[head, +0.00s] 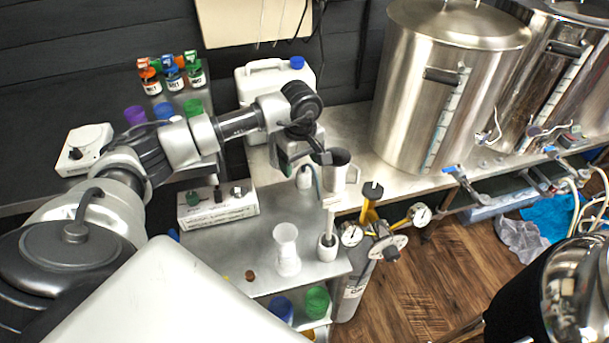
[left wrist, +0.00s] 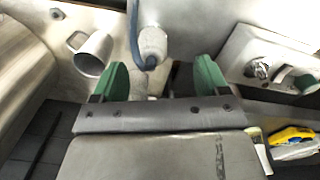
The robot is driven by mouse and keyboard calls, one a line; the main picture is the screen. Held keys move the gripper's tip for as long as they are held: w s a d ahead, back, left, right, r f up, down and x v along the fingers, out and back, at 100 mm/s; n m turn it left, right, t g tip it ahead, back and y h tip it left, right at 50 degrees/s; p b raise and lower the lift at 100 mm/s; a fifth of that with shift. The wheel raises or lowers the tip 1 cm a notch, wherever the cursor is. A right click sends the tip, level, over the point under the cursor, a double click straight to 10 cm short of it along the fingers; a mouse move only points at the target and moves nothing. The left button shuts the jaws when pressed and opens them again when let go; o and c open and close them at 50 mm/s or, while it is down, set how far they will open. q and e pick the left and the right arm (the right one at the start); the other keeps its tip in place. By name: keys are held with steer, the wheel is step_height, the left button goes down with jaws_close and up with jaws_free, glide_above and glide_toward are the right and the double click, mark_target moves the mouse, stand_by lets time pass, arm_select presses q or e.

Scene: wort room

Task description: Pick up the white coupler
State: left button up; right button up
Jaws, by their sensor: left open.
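The white coupler (head: 304,178) stands on the steel bench just below my left gripper (head: 301,164), with a blue hose at it. In the left wrist view the white coupler (left wrist: 152,42) shows beyond the gap between the green fingertips of my left gripper (left wrist: 160,77), a little left of the middle. The left gripper is open and nothing is between its fingers. I cannot tell the exact distance from fingers to coupler. My right gripper is not in view.
A metal cup (head: 339,168) stands close to the right of the coupler. A white jug (head: 257,85) is behind the arm, and a switch box (head: 218,208) is to the left. Large steel kettles (head: 408,90) stand to the right. A white hourglass-shaped vessel (head: 286,252) stands in front.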

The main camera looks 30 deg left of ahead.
mark_target(304, 171)
arm_select(q)
steer(key=shift+f, duration=0.45)
steer(key=shift+w+d+f, duration=0.1)
steer(key=shift+w+f, duration=0.05)
steer(key=shift+f, duration=0.1)
steer(key=f, duration=0.1)
steer(key=f+p, duration=0.1)
steer(key=f, duration=0.2)
steer(key=shift+w+f+p, duration=0.25)
steer(key=shift+w+p, duration=0.05)
steer(key=shift+w, duration=0.05)
steer(key=shift+f, duration=0.2)
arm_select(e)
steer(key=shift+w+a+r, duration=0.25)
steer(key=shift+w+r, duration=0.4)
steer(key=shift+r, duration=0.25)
arm_select(q)
steer(key=c, duration=1)
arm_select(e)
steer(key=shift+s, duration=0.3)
